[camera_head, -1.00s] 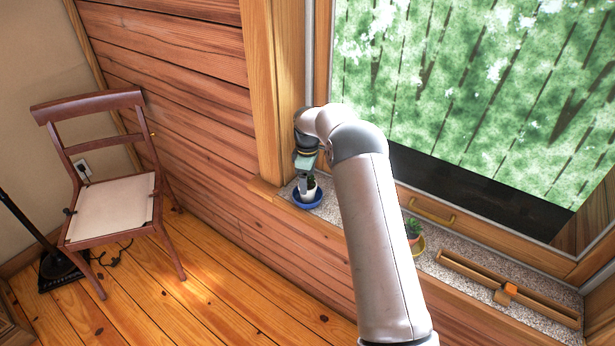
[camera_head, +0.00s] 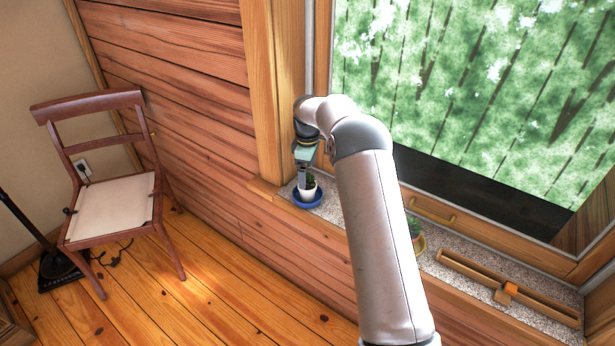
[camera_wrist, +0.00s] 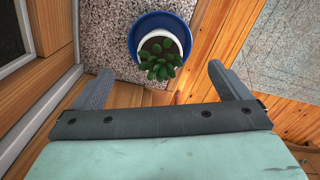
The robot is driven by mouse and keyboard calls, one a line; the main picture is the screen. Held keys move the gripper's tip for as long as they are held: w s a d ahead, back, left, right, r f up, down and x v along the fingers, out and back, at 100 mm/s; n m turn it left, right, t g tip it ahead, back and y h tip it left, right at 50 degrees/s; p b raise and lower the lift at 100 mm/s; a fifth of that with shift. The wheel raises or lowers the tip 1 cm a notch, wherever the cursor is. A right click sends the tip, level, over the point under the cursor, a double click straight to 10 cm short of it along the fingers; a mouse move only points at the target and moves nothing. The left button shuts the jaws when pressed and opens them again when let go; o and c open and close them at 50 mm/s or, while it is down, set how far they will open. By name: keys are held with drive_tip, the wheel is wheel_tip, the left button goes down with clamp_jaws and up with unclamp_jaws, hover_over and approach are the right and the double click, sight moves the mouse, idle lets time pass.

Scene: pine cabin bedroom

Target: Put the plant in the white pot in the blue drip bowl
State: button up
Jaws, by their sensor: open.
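The plant in the white pot (camera_head: 308,192) stands in the blue drip bowl (camera_head: 297,201) at the left end of the stone window sill. In the wrist view the green plant (camera_wrist: 160,66) and its white pot (camera_wrist: 183,43) sit inside the rim of the blue bowl (camera_wrist: 137,29), and the pot looks upright. My gripper (camera_head: 304,184) is just above and beside the pot. In the wrist view its fingers (camera_wrist: 158,78) are spread wide, with nothing held between them and the plant beyond their tips.
Another small plant (camera_head: 414,228) stands in a yellow bowl (camera_head: 420,245) farther right on the sill (camera_head: 433,262), partly hidden by my arm. A wooden rail with an orange block (camera_head: 509,289) lies at the right. The window frame post (camera_head: 275,90) rises close to my gripper.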

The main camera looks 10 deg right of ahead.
wheel_tip(320, 180, up, 9)
drive_tip(key=shift+f, duration=0.1)
idle(0.4)
drive_tip(key=s+a+r+m+p, duration=0.1)
drive_tip(key=s+r+m, duration=0.3)
drive_tip(key=s, duration=0.6)
drive_tip(key=s+r+m, duration=0.2)
drive_tip(key=s+r, duration=0.4)
drive_tip(key=s, duration=0.5)
drive_tip(key=s+f+m, duration=0.2)
drive_tip(key=s+m, duration=0.1)
drive_tip(key=s, duration=0.8)
drive_tip(key=s+f+m, duration=0.2)
drive_tip(key=s+m, duration=0.1)
drive_tip(key=s, duration=0.9)
drive_tip(key=shift+d+p, duration=0.2)
drive_tip(key=shift+p, duration=0.25)
